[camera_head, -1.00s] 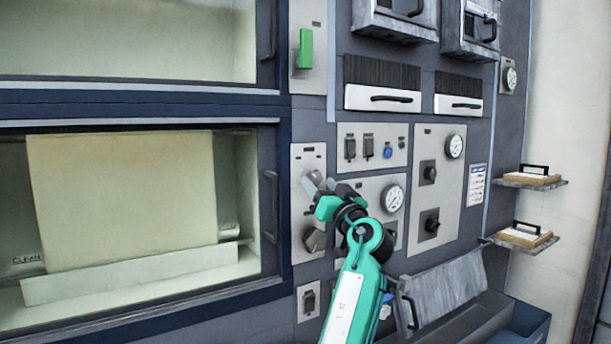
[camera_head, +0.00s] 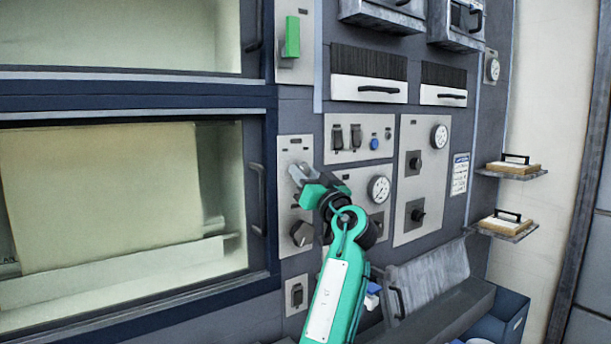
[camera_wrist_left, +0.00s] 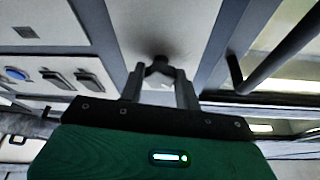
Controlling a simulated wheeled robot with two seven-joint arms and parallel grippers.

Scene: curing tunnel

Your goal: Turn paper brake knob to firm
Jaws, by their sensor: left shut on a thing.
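My left gripper (camera_head: 298,176) is at the upper part of a narrow light-grey panel beside the lower window. In the left wrist view, its two fingers (camera_wrist_left: 161,88) are closed around a small dark knob (camera_wrist_left: 158,68) on that panel. In the head view the gripper hides most of this knob. A second dark knob (camera_head: 301,233) sits lower on the same panel, apart from the gripper. The labels are too small to read, so I cannot tell the knob's setting. My right gripper is not in view.
A window door with a dark handle (camera_head: 257,200) stands just left of the panel. To the right are switches (camera_head: 346,137), a blue button (camera_head: 374,143), a gauge (camera_head: 379,189) and more dark knobs (camera_head: 417,210). A sloped metal tray (camera_head: 430,278) juts out below right.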

